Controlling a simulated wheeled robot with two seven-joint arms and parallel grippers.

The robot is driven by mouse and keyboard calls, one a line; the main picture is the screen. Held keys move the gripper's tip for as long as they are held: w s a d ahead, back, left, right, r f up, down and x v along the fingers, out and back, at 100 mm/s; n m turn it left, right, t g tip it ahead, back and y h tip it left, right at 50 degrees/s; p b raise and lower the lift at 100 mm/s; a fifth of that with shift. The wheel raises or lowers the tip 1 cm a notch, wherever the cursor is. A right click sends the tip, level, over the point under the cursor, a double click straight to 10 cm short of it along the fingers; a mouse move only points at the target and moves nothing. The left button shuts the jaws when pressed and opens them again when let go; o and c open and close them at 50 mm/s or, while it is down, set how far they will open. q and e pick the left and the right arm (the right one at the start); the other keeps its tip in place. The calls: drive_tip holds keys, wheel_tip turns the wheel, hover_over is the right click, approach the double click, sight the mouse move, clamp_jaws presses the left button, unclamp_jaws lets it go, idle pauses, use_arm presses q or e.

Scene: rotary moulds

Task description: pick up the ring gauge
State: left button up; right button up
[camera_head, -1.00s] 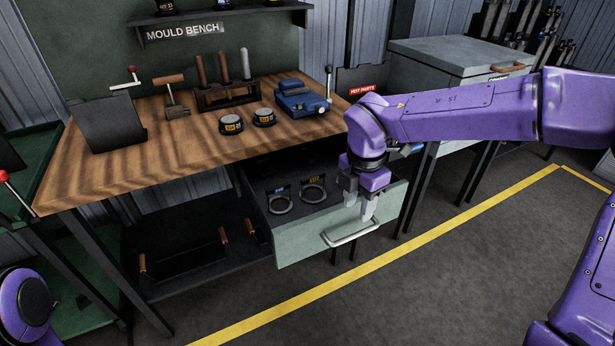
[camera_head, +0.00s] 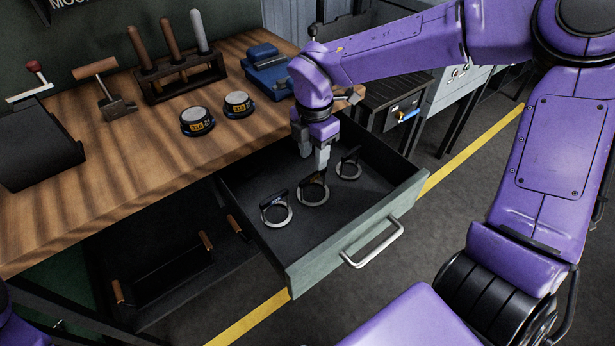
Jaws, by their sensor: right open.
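Three ring gauges lie in a row in the open dark drawer (camera_head: 345,215): a left one (camera_head: 277,227), a middle one (camera_head: 312,204) and a right one (camera_head: 348,178). Each is a grey metal ring with a dark tab at its upper edge. Which of them the task means cannot be told. My right gripper (camera_head: 314,158) points down over the drawer, just above and behind the middle ring. Its fingers are open, with nothing between them. My left gripper is out of view.
The drawer's pale green front (camera_head: 355,235) has a metal handle (camera_head: 373,244). The wooden bench top (camera_head: 110,175) carries two round labelled pieces, a tool rack (camera_head: 182,80) and a blue vice (camera_head: 268,72). A black box with orange-brown grips (camera_head: 165,272) is on the lower shelf.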

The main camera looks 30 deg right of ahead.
sight(313, 174)
drive_tip(key=f, duration=0.7)
drive_tip(key=shift+s+a+f, duration=0.1)
drive_tip(key=shift+s+f, duration=0.15)
drive_tip(key=shift+f, duration=0.05)
clamp_jaws()
